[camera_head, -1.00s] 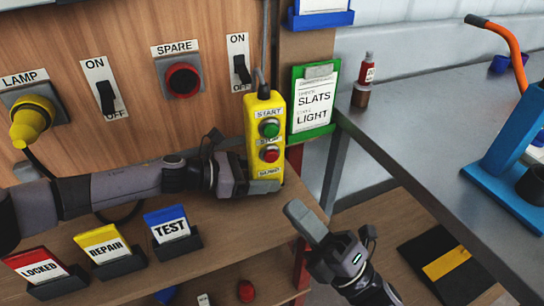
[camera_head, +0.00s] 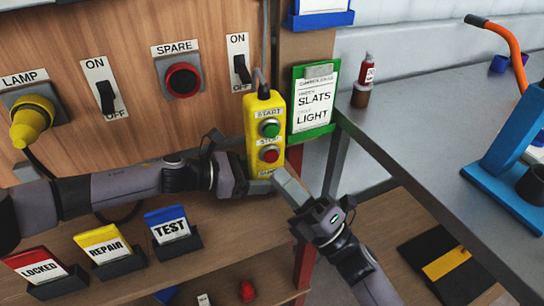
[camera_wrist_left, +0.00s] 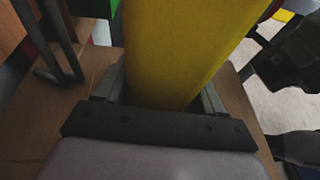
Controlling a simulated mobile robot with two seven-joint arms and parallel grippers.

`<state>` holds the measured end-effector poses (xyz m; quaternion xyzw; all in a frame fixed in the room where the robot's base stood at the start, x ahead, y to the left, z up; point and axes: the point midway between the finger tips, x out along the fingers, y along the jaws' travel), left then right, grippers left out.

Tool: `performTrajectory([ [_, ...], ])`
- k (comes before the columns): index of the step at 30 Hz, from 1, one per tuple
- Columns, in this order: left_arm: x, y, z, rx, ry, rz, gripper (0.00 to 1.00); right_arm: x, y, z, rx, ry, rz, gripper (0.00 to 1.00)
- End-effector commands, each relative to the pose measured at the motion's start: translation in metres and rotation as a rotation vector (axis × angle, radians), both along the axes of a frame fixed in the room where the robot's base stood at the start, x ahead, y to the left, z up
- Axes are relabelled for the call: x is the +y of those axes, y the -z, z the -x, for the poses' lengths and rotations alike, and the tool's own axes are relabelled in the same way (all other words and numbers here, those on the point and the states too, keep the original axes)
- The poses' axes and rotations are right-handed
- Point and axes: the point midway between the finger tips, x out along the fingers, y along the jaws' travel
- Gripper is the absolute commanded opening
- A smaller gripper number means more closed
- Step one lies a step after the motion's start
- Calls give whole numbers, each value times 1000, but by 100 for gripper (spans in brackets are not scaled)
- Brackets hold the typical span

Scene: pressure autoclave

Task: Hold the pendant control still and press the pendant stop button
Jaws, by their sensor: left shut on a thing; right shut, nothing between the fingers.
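The yellow pendant control (camera_head: 264,120) hangs upright from its cable. It has a green START button (camera_head: 269,129) and, below it, a red STOP button (camera_head: 269,154). My left gripper (camera_head: 262,186) is shut on the lower end of the pendant; the left wrist view shows the yellow body (camera_wrist_left: 185,50) between its fingers. My right gripper (camera_head: 284,180) is shut and empty. Its fingertips are just below and right of the STOP button, close to the pendant's lower end. I cannot tell whether they touch it. The lower label is partly hidden.
A green-framed clipboard (camera_head: 314,98) hangs right of the pendant. LOCKED, REPAIR and TEST cards (camera_head: 168,224) stand on the shelf below. A grey bench (camera_head: 430,130) is at right.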

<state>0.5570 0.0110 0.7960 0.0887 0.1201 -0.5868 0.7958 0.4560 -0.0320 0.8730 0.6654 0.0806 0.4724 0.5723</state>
Motion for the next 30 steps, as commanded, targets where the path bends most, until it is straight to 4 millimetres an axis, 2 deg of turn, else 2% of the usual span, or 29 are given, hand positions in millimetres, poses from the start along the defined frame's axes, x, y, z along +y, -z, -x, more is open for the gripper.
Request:
performTrajectory([
  [3, 0, 1, 0, 1, 0, -2, 52, 3, 0, -10, 0, 1, 0, 0],
  [8, 0, 1, 0, 2, 0, -2, 52, 4, 0, -15, 1, 0, -1, 0],
  [30, 0, 1, 0, 2, 0, -2, 52, 4, 0, -16, 0, 0, 0, 0],
])
